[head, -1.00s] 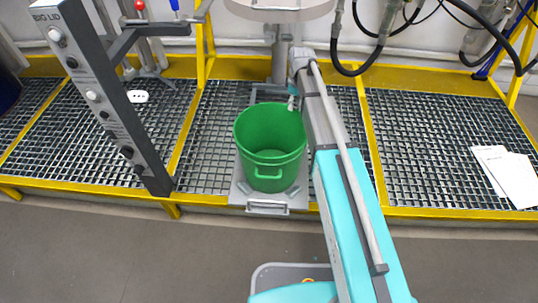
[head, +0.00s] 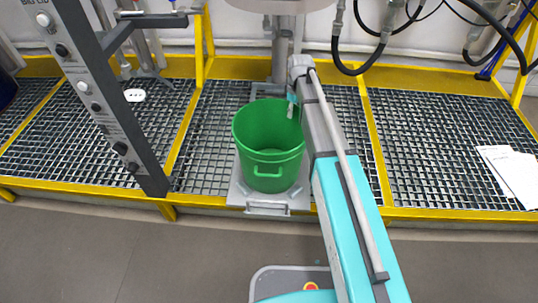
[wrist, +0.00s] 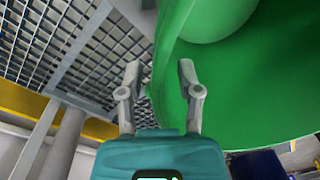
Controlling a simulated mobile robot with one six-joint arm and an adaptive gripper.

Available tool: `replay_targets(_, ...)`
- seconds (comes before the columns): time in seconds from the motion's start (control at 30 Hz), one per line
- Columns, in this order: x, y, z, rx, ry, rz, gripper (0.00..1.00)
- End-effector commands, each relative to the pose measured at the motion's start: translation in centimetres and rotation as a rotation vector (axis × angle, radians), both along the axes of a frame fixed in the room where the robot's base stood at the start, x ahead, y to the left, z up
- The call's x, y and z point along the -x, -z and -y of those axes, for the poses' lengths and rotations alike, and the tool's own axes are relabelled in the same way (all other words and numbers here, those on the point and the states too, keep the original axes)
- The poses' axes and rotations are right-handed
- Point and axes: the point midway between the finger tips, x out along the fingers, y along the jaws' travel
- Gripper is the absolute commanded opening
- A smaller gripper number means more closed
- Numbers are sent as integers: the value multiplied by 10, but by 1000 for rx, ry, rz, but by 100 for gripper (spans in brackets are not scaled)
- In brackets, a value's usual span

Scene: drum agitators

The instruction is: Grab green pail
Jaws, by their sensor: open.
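The green pail (head: 262,165) stands upright on a grey metal plate (head: 240,193) on the grating, its open top facing up and its front handle visible. In the head view my gripper (head: 291,112) is at the pail's back right rim, small and partly hidden by my arm. In the wrist view the pail (wrist: 262,85) fills the right side. My gripper (wrist: 158,75) is open there, one finger over the pail's inner side and the other outside over the grating. The rim appears to run between the fingers; I cannot tell whether either touches it.
A grey slanted control post (head: 105,100) stands left of the pail. Yellow rails (head: 183,135) frame the grating. White papers (head: 510,172) lie on the right grating. Black hoses (head: 385,40) hang at the back right.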

Motion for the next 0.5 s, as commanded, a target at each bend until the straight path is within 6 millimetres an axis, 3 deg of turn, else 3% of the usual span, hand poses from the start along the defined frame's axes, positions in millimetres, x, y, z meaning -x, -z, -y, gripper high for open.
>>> replay_targets(0.5,0,0,0,0,0,0,46)
